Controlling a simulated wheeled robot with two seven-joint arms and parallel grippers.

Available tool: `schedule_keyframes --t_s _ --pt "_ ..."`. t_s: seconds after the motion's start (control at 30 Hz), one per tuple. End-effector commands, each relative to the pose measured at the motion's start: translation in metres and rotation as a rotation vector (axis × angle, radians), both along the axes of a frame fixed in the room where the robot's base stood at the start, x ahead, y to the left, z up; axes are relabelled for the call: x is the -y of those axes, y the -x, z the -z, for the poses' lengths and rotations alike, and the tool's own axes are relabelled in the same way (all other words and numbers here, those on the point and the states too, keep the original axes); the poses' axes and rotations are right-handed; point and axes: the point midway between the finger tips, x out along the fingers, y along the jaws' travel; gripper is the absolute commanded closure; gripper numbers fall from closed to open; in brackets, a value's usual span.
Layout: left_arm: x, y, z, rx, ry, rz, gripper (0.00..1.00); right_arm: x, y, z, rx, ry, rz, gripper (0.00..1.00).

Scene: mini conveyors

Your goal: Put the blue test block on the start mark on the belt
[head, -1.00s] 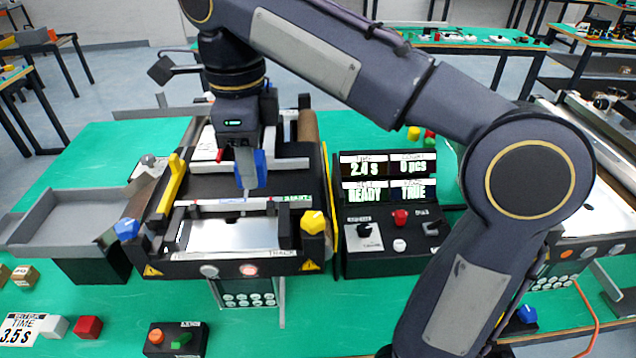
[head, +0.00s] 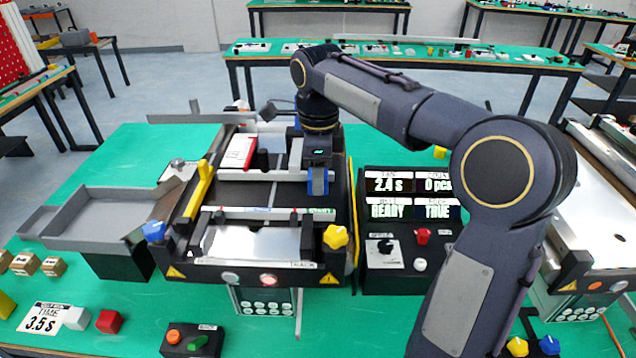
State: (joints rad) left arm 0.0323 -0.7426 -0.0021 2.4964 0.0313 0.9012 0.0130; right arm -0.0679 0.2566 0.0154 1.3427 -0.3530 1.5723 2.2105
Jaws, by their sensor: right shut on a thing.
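My right gripper (head: 318,188) points down over the right end of the dark belt (head: 240,192). It is shut on the blue test block (head: 325,181), which shows beside and behind the grey finger. The block is behind the front rail, close to the rail's green label (head: 321,211). I cannot tell whether the block touches the belt. The start mark itself is not clearly visible; the gripper and block may cover it. My left gripper is not in view.
A yellow knob (head: 335,237) and a blue knob (head: 153,231) sit at the conveyor's front corners. A grey tray (head: 100,213) stands left. A control box (head: 405,265) with a display stands right. Red (head: 108,321) and white (head: 76,318) blocks lie front left.

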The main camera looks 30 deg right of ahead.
Motion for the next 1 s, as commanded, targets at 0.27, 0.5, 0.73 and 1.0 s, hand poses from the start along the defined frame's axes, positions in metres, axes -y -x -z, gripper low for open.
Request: schedule_keyframes --t_s 0.27,0.5,0.73,1.0 --pt "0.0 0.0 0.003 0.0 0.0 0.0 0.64 -0.001 0.001 0.024 0.001 -0.001 -0.002 0.91" --pt "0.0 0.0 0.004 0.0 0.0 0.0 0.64 -0.002 0.001 0.025 0.001 -0.001 -0.002 0.91" --pt "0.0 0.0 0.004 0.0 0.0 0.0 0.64 -0.001 0.001 0.027 0.0 -0.001 -0.002 0.43" --pt "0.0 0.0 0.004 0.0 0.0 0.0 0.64 -0.002 0.001 0.026 0.0 -0.001 -0.002 0.42"
